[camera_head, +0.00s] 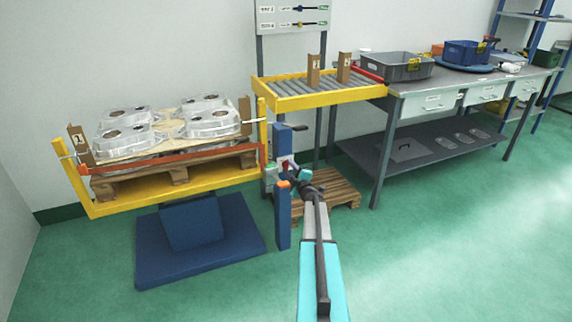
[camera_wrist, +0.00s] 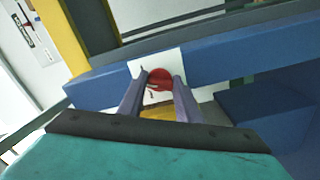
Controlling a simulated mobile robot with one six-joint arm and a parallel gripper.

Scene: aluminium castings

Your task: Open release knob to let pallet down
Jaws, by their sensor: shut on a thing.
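The red release knob (camera_wrist: 160,74) sits on a white plate on a blue post (camera_head: 283,225). My gripper (camera_wrist: 158,88) is shut on the knob, with one finger on each side of it. In the head view my gripper (camera_head: 287,174) reaches the post from the front right and hides most of the knob. The pallet (camera_head: 180,176) is on the raised yellow lift frame (camera_head: 170,192), above the blue lift base (camera_head: 200,252). Several aluminium castings (camera_head: 208,124) lie on boards on the pallet. An orange bar runs along its front.
A yellow-framed roller conveyor (camera_head: 320,98) stands behind the post, with a wooden pallet (camera_head: 335,190) under it. A grey workbench (camera_head: 470,85) with a grey bin (camera_head: 395,67) and a blue bin (camera_head: 466,53) is at the right. The green floor in front is clear.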

